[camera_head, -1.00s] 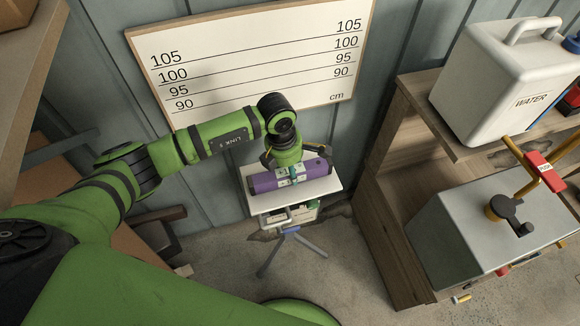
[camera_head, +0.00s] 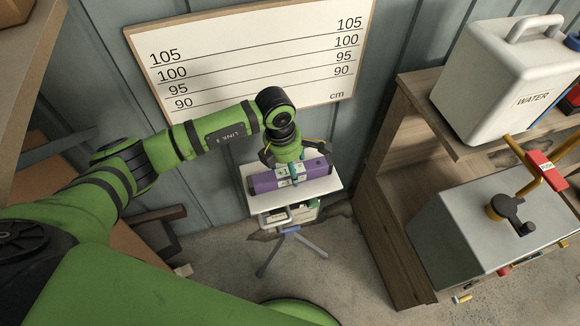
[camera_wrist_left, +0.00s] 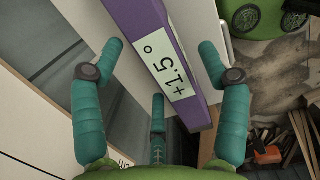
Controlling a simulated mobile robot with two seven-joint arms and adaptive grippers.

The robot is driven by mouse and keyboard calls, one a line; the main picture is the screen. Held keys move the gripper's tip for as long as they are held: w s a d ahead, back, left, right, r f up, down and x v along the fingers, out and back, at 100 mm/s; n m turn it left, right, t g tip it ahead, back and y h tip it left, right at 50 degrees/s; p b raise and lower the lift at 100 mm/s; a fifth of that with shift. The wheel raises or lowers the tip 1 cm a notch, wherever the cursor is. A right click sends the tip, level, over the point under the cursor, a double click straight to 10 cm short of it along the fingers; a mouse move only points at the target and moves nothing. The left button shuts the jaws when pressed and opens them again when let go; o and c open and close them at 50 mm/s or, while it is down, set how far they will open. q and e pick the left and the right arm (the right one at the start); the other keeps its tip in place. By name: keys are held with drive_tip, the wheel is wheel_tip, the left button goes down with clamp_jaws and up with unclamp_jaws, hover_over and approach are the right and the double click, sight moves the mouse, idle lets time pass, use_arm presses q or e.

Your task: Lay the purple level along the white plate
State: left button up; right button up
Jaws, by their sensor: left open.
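The purple level (camera_head: 263,183) lies over the white plate (camera_head: 322,188), roughly in line with its long side. Whether its whole underside touches the plate is hard to tell. My left gripper (camera_head: 297,172) is over the middle of the level from above. In the left wrist view the open teal fingers (camera_wrist_left: 160,90) stand on either side of the level (camera_wrist_left: 150,25), with gaps visible. My arm and fingers hide part of the level's middle. My right gripper is not in view.
A white board (camera_head: 250,50) with height lines is on the wall behind the plate. A stand (camera_head: 290,240) is under the plate. A wooden shelf (camera_head: 390,150) with a water can (camera_head: 495,85) and a grey box (camera_head: 480,240) is at the right.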

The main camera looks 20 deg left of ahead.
use_arm(q)
wheel_tip(320, 180, up, 10)
drive_tip(key=a, duration=0.1)
drive_tip(key=shift+s+r, duration=0.2)
drive_tip(key=shift+s, duration=0.15)
